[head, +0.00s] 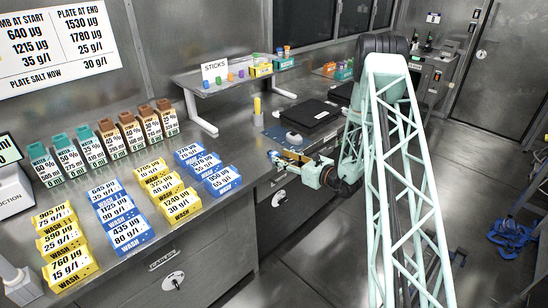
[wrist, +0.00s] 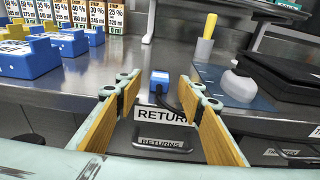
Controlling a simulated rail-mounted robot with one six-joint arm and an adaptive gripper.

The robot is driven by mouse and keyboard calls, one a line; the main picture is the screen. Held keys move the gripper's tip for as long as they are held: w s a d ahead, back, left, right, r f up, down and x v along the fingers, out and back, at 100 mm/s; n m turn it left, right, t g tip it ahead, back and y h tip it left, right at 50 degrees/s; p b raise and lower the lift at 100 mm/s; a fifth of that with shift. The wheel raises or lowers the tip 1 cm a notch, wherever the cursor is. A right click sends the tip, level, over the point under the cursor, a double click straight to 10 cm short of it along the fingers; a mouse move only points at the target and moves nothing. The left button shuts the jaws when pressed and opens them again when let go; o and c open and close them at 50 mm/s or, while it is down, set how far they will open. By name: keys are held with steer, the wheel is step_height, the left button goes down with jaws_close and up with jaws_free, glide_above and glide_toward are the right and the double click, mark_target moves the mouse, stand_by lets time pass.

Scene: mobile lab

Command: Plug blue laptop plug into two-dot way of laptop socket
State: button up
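A blue plug (wrist: 159,78) with a dark cable lies at the front edge of the metal counter in the wrist view. The cable hangs down over the edge beside the RETURNS label. My gripper (wrist: 156,86) is open, with a finger on either side of the view and the plug beyond the gap between them. In the head view my gripper (head: 291,158) is at the counter's front edge, and I cannot make out the plug clearly there. A closed black laptop-like slab (head: 313,113) lies on the counter. I cannot make out the laptop socket or its dots.
A grey rounded object (wrist: 238,86) sits on a blue mat (wrist: 262,101), right of the plug. A yellow-handled tool (wrist: 205,38) stands behind it. Blue wash blocks (wrist: 22,58) stand to the left. A raised shelf (head: 235,85) is at the back. Bare counter lies behind the plug.

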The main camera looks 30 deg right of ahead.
steer(key=shift+x, duration=1.05)
steer(key=c, duration=1)
